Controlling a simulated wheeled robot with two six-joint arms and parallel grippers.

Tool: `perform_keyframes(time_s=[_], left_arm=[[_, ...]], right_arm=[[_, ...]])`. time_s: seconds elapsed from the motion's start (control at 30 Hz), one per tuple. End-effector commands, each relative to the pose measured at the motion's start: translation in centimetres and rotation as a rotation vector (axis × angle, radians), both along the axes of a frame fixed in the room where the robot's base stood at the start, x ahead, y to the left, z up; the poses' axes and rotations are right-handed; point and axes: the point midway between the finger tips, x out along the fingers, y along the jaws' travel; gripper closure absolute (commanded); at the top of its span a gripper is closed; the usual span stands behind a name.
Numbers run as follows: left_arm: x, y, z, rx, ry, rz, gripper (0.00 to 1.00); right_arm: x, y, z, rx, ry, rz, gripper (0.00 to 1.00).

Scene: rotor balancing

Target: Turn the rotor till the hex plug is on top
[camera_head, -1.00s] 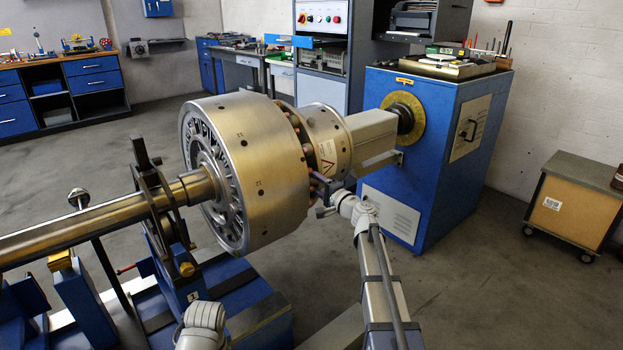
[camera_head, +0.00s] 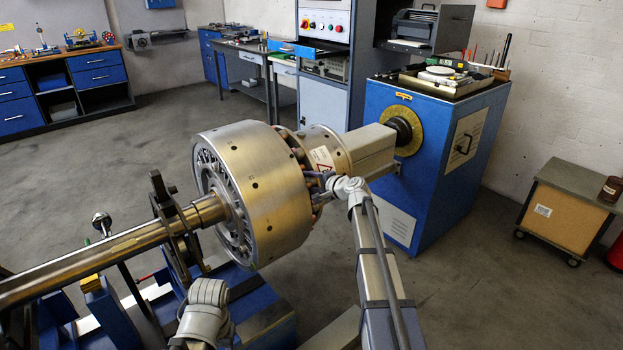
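The rotor (camera_head: 275,205) is a large brass-coloured drum with small dark holes around its rim and a slotted left end face. It lies level on a shaft (camera_head: 120,245). I cannot make out which hole holds the hex plug. A collar (camera_head: 318,143) with a white warning label joins the drum's right side. My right gripper (camera_head: 318,187) is at the bolt ring between drum and collar, on the near side; it is small and dark, and whether it grips a bolt is unclear. My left arm's grey joint (camera_head: 207,297) shows below the rotor; its gripper is not visible.
A dark bearing stand (camera_head: 172,235) carries the shaft on blue supports. The blue drive cabinet (camera_head: 432,165) stands at the right end, with a grey square coupling (camera_head: 368,148) before it. A wheeled cart (camera_head: 565,210) stands far right.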

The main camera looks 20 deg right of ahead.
Motion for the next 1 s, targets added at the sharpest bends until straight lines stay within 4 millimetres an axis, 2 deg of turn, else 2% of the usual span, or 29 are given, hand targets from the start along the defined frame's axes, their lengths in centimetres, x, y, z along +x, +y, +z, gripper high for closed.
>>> perform_keyframes(time_s=[0.3,0.87,0.9,1.0], left_arm=[[0.01,0.00,1.15,0.000,0.000,0.000,0.50],[0.00,0.00,1.29,0.000,0.000,0.000,0.50],[0.00,0.00,1.29,0.000,0.000,0.000,0.50],[0.00,0.00,1.29,0.000,0.000,0.000,0.50]], right_arm=[[0.58,0.17,1.18,0.002,0.000,-0.002,1.00],[0.71,0.19,1.34,0.002,-0.002,-0.003,1.00],[0.71,0.19,1.34,0.002,-0.002,-0.003,0.49],[0.69,0.20,1.33,0.002,-0.001,-0.003,0.38]])
